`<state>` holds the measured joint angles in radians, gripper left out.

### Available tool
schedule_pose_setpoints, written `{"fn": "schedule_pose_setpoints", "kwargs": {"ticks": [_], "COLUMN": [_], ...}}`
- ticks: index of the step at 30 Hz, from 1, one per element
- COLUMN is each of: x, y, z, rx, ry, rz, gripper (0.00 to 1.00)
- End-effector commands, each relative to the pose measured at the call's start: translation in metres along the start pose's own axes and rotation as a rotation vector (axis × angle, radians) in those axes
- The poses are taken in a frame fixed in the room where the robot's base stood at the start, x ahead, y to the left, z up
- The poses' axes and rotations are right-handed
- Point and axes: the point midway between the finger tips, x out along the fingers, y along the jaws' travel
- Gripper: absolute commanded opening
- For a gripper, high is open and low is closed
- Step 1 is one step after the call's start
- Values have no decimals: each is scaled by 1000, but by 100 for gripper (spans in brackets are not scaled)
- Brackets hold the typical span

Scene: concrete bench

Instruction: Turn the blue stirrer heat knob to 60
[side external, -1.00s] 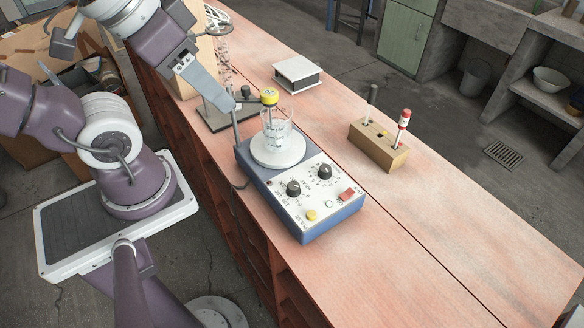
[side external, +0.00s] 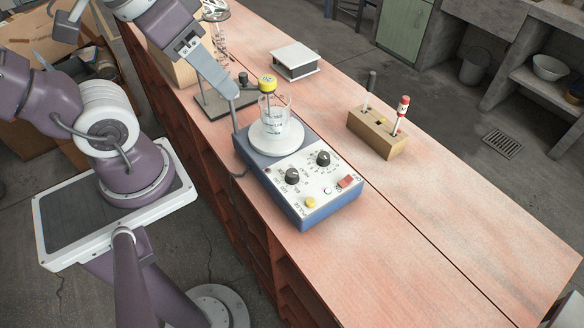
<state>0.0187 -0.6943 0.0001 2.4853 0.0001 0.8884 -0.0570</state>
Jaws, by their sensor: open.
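The blue stirrer (side external: 318,214) stands on the bench with a white sloped front panel. Two black knobs are on the panel, a left one (side external: 292,176) and a right one (side external: 323,158). The dial print is too small to read, so I cannot tell which is the heat knob or where either points. A glass beaker (side external: 286,110) with liquid stands on the white round plate (side external: 270,146). My gripper (side external: 232,92) is open at the upper left, beyond the panel and near the upright rod. It is apart from both knobs. One finger shows clearly; the other is not distinct.
A yellow-capped part (side external: 267,82) sits above the beaker on an arm. A red button (side external: 346,181) and yellow button (side external: 310,202) are beside the knobs. A wooden block (side external: 376,135) holds upright tools at right. A white-topped box (side external: 295,62) lies behind. The bench's right front is clear.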

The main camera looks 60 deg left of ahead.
Motion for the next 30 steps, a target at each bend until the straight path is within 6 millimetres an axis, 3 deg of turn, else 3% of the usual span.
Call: {"fn": "schedule_pose_setpoints", "kwargs": {"ticks": [6, 12, 24, 30], "x": [66, 128, 188, 203], "y": [37, 68, 72, 71], "z": [-27, -22, 6, 13], "rx": [-287, -495, -542, -541], "ry": [-269, -421, -447, -443], "rz": [-21, -125, -157, -153], "gripper": [44, 44, 44, 44]}}
